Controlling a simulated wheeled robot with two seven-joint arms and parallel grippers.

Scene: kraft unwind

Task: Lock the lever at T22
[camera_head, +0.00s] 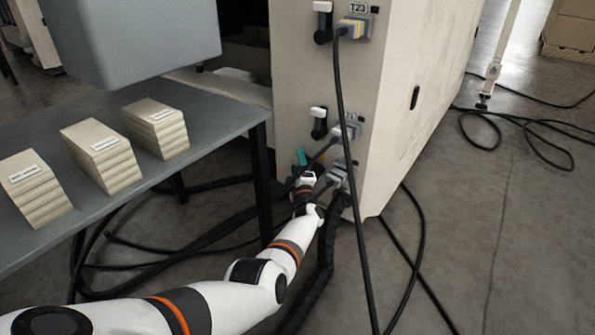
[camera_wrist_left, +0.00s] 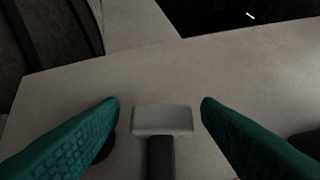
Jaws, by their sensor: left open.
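My left gripper (camera_head: 300,158) reaches low on the beige cabinet (camera_head: 300,80), beside the lowest connector (camera_head: 338,176). In the left wrist view its teal fingers (camera_wrist_left: 160,103) are open, one on each side of a lever with a pale block-shaped end (camera_wrist_left: 162,120) and a dark stem (camera_wrist_left: 160,158). I see gaps between the fingers and the lever. The head view hides this lever behind my gripper. Higher on the cabinet are a middle lever (camera_head: 319,124) and a top lever (camera_head: 323,22). The top connector is labelled T23; I cannot read a T22 label. My right gripper is not in view.
A grey table (camera_head: 225,115) with several stacks of tan packs (camera_head: 101,156) stands left of the cabinet. Black cables (camera_head: 345,110) hang from the connectors and run over the floor. A grey box-like body (camera_head: 140,40) overhangs the table. The floor at right is mostly open.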

